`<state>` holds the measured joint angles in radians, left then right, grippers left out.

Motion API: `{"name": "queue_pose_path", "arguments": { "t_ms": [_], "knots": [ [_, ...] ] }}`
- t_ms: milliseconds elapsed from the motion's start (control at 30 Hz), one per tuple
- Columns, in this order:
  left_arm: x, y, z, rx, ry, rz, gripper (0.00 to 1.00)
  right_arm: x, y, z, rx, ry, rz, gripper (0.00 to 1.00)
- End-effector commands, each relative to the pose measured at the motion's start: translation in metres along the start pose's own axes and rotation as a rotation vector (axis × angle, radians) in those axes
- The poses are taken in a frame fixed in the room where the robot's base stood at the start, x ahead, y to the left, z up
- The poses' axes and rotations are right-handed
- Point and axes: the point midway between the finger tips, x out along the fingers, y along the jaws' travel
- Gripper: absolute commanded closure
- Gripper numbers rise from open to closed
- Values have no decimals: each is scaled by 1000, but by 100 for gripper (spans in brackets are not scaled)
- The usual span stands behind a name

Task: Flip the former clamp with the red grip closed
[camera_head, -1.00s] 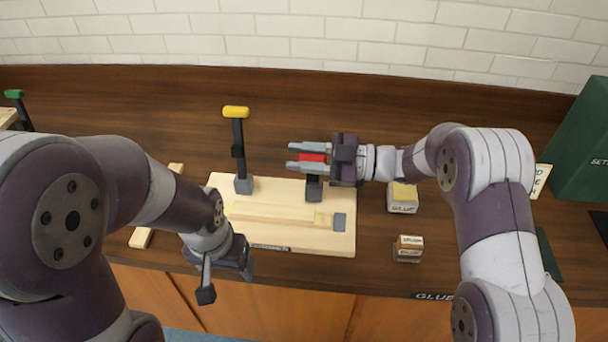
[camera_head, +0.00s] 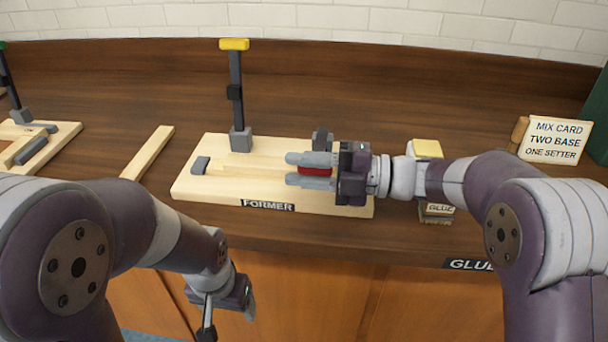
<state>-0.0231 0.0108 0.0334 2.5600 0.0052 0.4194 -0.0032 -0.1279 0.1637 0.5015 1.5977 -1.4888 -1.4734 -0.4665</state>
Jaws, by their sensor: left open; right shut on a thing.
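The red grip (camera_head: 314,170) of a former clamp sits between the fingers of my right gripper (camera_head: 292,170), which is shut on it. The clamp's dark grey block (camera_head: 322,141) shows just behind the fingers, and its lever is mostly hidden by the gripper. The red grip is low over the former board (camera_head: 225,192), on the near side of that block; whether it is fully down I cannot tell. A second clamp with a yellow grip (camera_head: 234,45) stands upright on the board. My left gripper (camera_head: 206,326) is open and empty, partly cut off below the table's front edge.
A pale wooden strip (camera_head: 250,165) lies on the board. A loose stick (camera_head: 148,152) and another board with a clamp (camera_head: 55,140) are to the left. A glue block (camera_head: 427,148) and a mix card (camera_head: 556,138) stand to the right.

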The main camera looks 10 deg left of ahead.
Motion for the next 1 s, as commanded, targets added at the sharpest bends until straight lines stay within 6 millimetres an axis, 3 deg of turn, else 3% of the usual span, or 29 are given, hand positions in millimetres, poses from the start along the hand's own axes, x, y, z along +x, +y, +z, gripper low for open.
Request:
{"name": "queue_pose_path", "arguments": {
  "t_ms": [33, 233, 800, 833, 867, 900, 1000],
  "knots": [
    [14, 0, 2, 0, 0, 0, 26, 0, -12, 2, -20, -1, -1, 100],
    [29, 0, 3, 0, 0, 0, 26, 0, -19, 2, -83, -1, -1, 100],
    [33, 0, 4, 0, 0, 0, 26, 0, -20, 2, -110, -2, -1, 100],
    [33, 0, 4, 0, 0, 0, 26, 0, -20, 2, -110, -2, -1, 66],
    [33, 0, 4, 0, 0, 0, 26, 0, -20, 2, -110, -2, -1, 56],
    [33, 0, 4, 0, 0, 0, 26, 0, -20, 2, -110, -2, -1, 51],
    [33, 0, 4, 0, 0, 0, 26, 0, -20, 2, -110, -2, -1, 51]
  ]
}}
